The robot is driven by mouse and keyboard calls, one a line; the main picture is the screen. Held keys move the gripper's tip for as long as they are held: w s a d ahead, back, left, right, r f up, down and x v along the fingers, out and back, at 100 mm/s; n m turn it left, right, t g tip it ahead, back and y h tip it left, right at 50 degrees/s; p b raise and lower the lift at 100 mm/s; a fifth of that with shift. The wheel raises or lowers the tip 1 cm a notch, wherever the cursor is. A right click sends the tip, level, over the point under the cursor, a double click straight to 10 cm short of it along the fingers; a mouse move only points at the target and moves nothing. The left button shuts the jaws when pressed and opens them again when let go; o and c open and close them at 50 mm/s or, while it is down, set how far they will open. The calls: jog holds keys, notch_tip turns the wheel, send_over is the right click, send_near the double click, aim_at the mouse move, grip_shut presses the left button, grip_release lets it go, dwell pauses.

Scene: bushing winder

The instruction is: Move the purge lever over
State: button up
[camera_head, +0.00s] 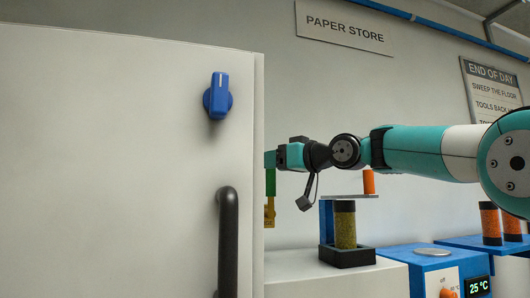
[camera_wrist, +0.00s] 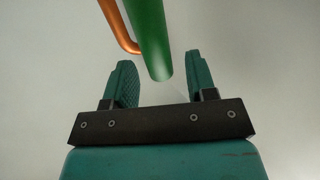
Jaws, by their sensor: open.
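A green lever (camera_head: 270,182), which I take to be the purge lever, shows upright just past the right edge of a large pale cabinet door, above a brass-coloured fitting (camera_head: 269,212). In the wrist view the green lever (camera_wrist: 150,40) reaches down from the top, its rounded end between my fingertips. My gripper (camera_wrist: 157,62) is open, with gaps visible on both sides of the lever. In the head view my gripper (camera_head: 270,159) is at the lever's upper end, its tips partly hidden by the door. A copper pipe (camera_wrist: 120,28) runs left of the lever.
The pale door (camera_head: 120,150) with a blue knob (camera_head: 217,97) and black handle (camera_head: 228,240) fills the left. A jar of yellow-green grains (camera_head: 345,226) in a dark stand is below my arm. A blue unit (camera_head: 425,262) and orange jars (camera_head: 490,222) stand right.

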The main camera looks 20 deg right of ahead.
jog(key=p+x, duration=0.1)
jog(key=x, duration=0.2)
jog(key=shift+w+a, duration=0.15)
jog(key=shift+w, duration=0.1)
grip_shut()
